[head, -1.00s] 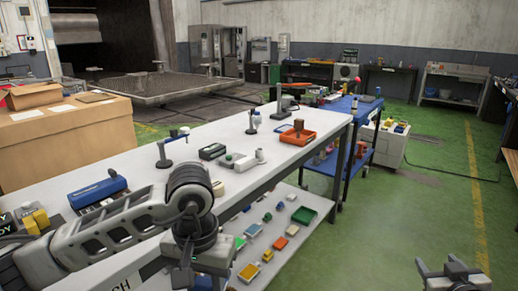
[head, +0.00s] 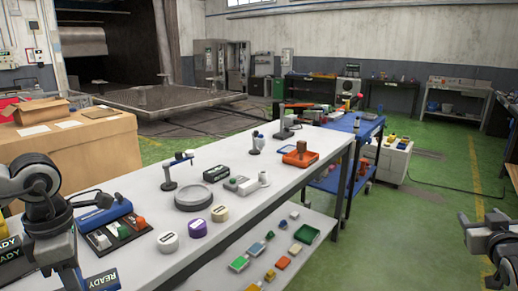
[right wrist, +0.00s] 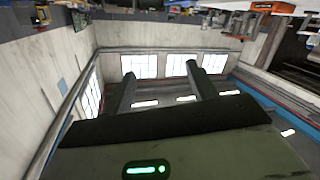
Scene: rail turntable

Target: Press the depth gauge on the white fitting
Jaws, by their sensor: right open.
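A white fitting (head: 250,185) with a short upright round part lies on the white bench, right of a dark box. My right gripper (head: 480,218) is open and empty at the right edge, over the green floor and far from the bench. Its two spread fingers also show in the right wrist view (right wrist: 162,82). My left arm is at the left edge over the bench's near end; its fingers are not clear.
A grey disc (head: 194,198) and white (head: 168,242), purple (head: 198,228) and cream (head: 220,214) pucks sit nearer on the bench. A small stand (head: 168,175) rises behind them.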

